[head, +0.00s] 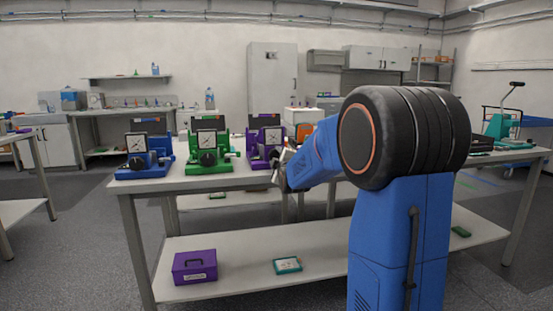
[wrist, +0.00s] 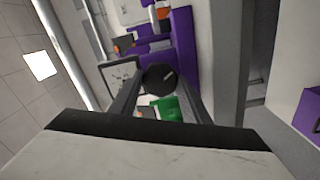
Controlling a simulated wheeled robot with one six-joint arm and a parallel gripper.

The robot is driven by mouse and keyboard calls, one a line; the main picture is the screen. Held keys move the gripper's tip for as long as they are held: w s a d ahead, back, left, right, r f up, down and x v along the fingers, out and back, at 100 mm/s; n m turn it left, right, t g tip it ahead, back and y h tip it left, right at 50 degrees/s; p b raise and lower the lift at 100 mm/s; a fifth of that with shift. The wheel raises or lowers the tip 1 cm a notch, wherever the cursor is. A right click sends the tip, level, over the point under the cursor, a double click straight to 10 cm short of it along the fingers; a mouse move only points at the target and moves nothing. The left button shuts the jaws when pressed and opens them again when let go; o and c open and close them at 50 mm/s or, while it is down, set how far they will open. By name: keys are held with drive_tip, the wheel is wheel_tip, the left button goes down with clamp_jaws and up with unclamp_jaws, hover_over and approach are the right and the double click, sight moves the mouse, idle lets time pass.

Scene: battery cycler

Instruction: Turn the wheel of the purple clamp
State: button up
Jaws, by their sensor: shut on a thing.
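The purple clamp (head: 258,146) stands on the white table, third in a row of clamps, with a square dial on its front. In the wrist view the purple clamp (wrist: 184,45) fills the upper middle, turned on its side. Its dark round wheel (wrist: 158,78) bears a light mark and sits between the two fingers of my gripper (wrist: 160,88). The fingers are shut on the wheel from both sides. In the head view my gripper (head: 275,168) reaches the clamp's front; my arm partly hides that area.
A green clamp (head: 208,148) stands just left of the purple one, and a blue clamp (head: 145,157) farther left. The lower shelf holds a purple box (head: 194,267) and a small teal case (head: 288,265). A green block (wrist: 168,108) shows close by the fingers in the wrist view.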

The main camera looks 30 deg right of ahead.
drive_tip(key=shift+n, duration=0.4)
drive_tip(key=o, duration=1)
drive_tip(key=shift+o, duration=0.2)
drive_tip(key=v, duration=1.7)
drive_tip(key=shift+s, duration=0.25)
drive_tip(key=shift+a, duration=0.1)
